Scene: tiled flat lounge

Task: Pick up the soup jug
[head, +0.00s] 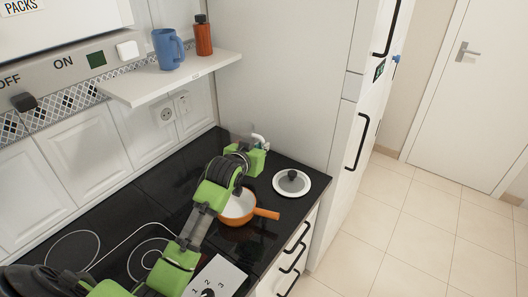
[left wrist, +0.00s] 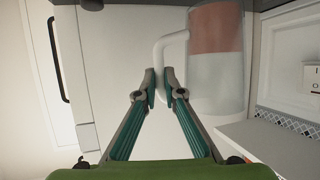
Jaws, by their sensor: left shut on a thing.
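The soup jug (left wrist: 215,88) is large in the left wrist view, a clear body with a reddish band and a white handle. My left gripper (left wrist: 161,85) has its two fingertips at that handle and is shut on it. In the head view the left gripper (head: 259,143) is over the back of the black counter, near the grey cabinet side. Only a small white piece at its tip shows there; the rest of the jug is hidden by my arm. My right gripper is in neither view.
A wall shelf (head: 150,92) holds a blue mug (head: 168,50) and a red-brown bottle (head: 203,36). The tiled floor (head: 400,245) at right is clear.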

